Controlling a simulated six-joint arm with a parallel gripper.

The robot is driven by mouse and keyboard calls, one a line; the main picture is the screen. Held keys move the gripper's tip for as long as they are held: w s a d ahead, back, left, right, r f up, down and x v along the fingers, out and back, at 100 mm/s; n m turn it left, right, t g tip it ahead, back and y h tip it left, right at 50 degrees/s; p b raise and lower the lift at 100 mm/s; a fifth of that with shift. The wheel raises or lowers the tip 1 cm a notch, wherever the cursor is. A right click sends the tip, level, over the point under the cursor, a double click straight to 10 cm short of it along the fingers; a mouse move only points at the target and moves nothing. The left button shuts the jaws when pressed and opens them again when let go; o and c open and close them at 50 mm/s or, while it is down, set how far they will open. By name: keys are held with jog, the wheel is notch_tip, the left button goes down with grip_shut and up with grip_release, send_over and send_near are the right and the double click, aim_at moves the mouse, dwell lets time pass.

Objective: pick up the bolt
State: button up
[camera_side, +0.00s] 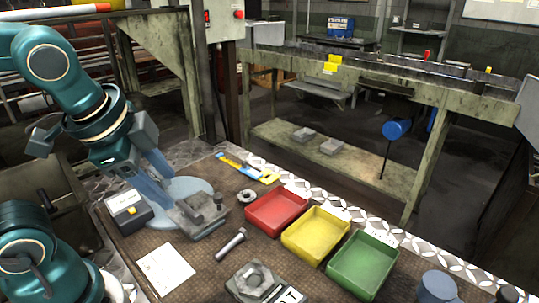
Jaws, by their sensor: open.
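The grey metal bolt (230,245) lies on its side on the brown mat, its head toward the upper right and its shank toward the lower left. It lies clear of other parts. My gripper (162,188) shows at the end of my teal arm, up and left of the bolt, near a grey block fixture (198,217). It is open and apart from the bolt. The exact fingertip positions are hard to make out against the pale blue disc (200,187) behind them.
Red (276,210), yellow (315,235) and green (363,264) bins stand right of the bolt. A grey nut-like ring (247,196) lies above it, and a hexagonal block (252,280) below. A white sheet (165,269) lies left, with bare mat between.

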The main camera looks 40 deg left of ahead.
jog(key=w+a+f+m+g+y, duration=0.2)
jog(key=w+a+m+g, duration=0.1)
jog(key=w+m, duration=0.3)
jog(key=m+g+y, duration=0.1)
jog(key=m+g, duration=0.1)
jog(key=m, duration=0.3)
send_over(194, 213)
jog(key=d, duration=0.2)
jog(key=f, duration=0.6)
jog(key=shift+w+d+f, duration=0.1)
jog(key=shift+w+f, duration=0.2)
jog(key=shift+s+f+g, duration=0.15)
jog(key=shift+f+g, duration=0.15)
jog(key=shift+f, duration=0.3)
jog(key=shift+x, duration=2.25)
grip_shut()
